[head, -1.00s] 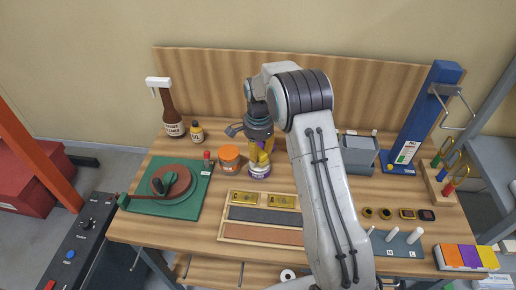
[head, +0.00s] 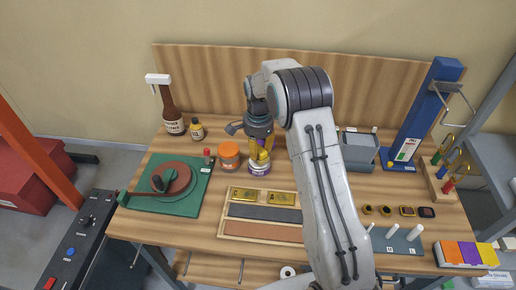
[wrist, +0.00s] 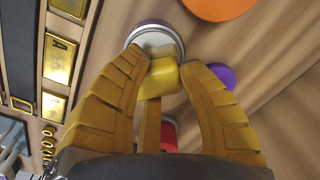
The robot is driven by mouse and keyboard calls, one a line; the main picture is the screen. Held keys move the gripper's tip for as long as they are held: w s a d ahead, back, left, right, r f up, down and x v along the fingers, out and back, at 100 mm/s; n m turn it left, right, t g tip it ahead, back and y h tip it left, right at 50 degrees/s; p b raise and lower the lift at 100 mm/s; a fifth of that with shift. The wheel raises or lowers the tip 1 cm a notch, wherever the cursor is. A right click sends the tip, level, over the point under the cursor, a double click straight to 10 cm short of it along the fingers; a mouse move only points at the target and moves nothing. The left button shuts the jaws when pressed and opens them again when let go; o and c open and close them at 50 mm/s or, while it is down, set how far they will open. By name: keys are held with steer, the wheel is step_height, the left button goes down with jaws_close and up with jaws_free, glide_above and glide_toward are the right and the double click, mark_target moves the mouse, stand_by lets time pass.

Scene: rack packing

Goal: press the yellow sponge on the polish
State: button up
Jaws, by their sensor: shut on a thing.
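The yellow sponge (wrist: 160,78) is between my gripper's yellow fingers (wrist: 168,66) in the wrist view; the gripper is shut on it. The polish tin (wrist: 153,36), round with a pale top and a dark purple rim, is right beyond the sponge. The tin also shows in the head view as a purple and white tin (head: 259,169), directly under my gripper (head: 260,152). The sponge overlaps the tin's edge in the wrist view, but I cannot tell whether they touch. The fingers hide part of the tin.
An orange jar (head: 229,157) stands close left of the tin. A purple round thing (wrist: 222,76) lies beside it. A tray with brass plates (head: 262,231) is in front. A green board with a brown disc (head: 187,204) is at left, a grey bin (head: 359,153) at right.

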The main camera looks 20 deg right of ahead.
mark_target(258, 147)
steer(key=shift+f+b, duration=0.4)
steer(key=shift+f, duration=0.1)
stand_by(1.5)
steer(key=shift+r, duration=0.1)
steer(key=shift+r+p, duration=2.35)
steer(key=shift+r, duration=1.15)
